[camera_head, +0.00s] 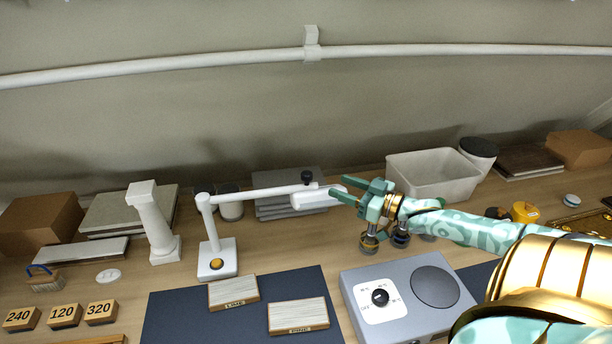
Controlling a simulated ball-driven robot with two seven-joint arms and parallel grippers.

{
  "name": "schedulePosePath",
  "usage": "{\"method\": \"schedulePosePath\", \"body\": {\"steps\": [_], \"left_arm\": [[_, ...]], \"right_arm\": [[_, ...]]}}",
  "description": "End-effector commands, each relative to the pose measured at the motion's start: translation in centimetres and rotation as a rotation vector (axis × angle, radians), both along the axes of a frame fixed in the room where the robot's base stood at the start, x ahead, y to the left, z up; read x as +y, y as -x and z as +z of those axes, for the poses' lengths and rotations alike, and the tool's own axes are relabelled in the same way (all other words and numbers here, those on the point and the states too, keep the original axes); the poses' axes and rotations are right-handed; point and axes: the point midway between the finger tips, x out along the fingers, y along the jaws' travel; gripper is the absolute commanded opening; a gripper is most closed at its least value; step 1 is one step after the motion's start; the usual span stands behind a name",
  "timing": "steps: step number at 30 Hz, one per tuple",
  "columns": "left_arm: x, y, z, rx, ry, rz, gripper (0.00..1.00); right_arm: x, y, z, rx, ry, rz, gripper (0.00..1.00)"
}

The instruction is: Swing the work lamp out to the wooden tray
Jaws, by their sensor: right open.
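The white work lamp has a square base (217,262), a short post and a jointed arm (255,193) reaching right to a dark knob and a pale lamp head (312,200). My right gripper (338,186), green with gold, comes in from the right. Its jaws are open, with the fingertips at the right end of the lamp head; I cannot tell whether they touch it. A wooden edge (105,341) shows at the bottom left, cut off by the frame; I cannot tell whether it is the wooden tray. My left gripper is out of view.
Two labelled wooden blocks (233,292) lie on a dark mat (175,315). A grey box with a dial (410,300) stands below my right arm. A white column (150,225) stands left of the lamp. A pale bin (432,175) stands behind my gripper. Number blocks (65,316) sit at left.

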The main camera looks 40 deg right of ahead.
Motion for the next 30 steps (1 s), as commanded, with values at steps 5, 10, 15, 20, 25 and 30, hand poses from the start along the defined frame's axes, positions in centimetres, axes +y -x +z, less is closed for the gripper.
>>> {"method": "schedulePosePath", "body": {"steps": [5,10,15,20,25,30], "left_arm": [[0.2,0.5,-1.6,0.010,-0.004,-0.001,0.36],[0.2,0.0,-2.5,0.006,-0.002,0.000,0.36],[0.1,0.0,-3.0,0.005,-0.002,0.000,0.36],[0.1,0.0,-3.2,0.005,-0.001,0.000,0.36],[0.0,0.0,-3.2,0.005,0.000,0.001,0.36],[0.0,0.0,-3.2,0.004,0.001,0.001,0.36]], "right_arm": [[1.1,-4.0,-0.1,-0.005,0.002,0.000,0.49],[2.0,-7.2,-0.1,-0.003,0.001,0.000,0.49],[2.7,-9.4,-0.1,-0.002,0.000,-0.001,0.49],[3.0,-10.5,0.0,-0.001,0.001,0.000,0.49],[3.1,-10.8,0.0,0.001,0.000,0.000,0.49],[3.1,-10.8,0.0,0.001,0.000,0.000,0.46]]}}
